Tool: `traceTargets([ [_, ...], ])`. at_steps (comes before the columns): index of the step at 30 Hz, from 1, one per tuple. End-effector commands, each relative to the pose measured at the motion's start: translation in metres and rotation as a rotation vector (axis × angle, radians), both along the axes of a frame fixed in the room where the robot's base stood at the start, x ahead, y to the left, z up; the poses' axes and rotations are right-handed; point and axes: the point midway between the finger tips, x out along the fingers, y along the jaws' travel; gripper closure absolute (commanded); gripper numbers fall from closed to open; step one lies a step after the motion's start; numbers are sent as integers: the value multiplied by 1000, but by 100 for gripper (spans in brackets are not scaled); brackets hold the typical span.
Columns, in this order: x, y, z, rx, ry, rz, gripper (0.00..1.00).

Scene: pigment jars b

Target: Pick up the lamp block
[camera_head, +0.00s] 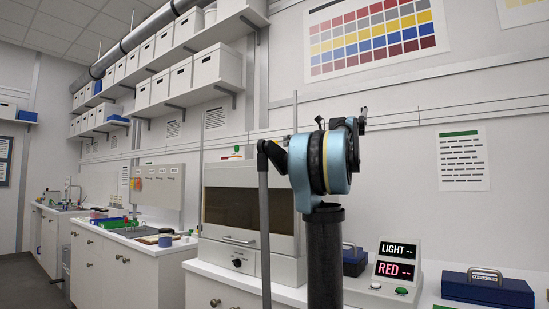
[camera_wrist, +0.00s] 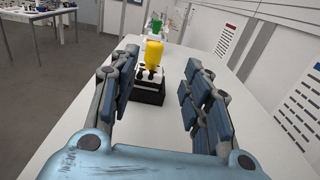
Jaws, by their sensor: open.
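In the wrist view my gripper (camera_wrist: 160,66) is open, its dark blue finger pads wide apart. Beyond and between the fingers, a black-based block (camera_wrist: 150,95) with a white upper part and dark knobs stands on the white bench. A yellow rounded object (camera_wrist: 153,53) rises at its back; I cannot tell if they are joined. Neither finger appears to touch them. I cannot tell for sure which thing is the lamp block. In the head view my arm stands in front of the bench and my fingers are not clearly visible.
In the head view a readout device (camera_head: 393,270) shows LIGHT and RED. A blue handled box (camera_head: 488,289) stands to its right, another blue box (camera_head: 354,262) to its left. A cabinet with a dark window (camera_head: 248,212) stands behind my arm. A green object (camera_wrist: 156,27) stands farther along the bench.

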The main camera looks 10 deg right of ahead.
Motion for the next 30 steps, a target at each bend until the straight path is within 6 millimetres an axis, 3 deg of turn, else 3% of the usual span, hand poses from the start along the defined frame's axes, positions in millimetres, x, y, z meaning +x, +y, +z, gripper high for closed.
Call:
traceTargets([
  [13,23,27,1,0,0,1,56],
  [22,45,56,4,0,0,1,56],
  [30,50,61,4,0,0,-1,56],
])
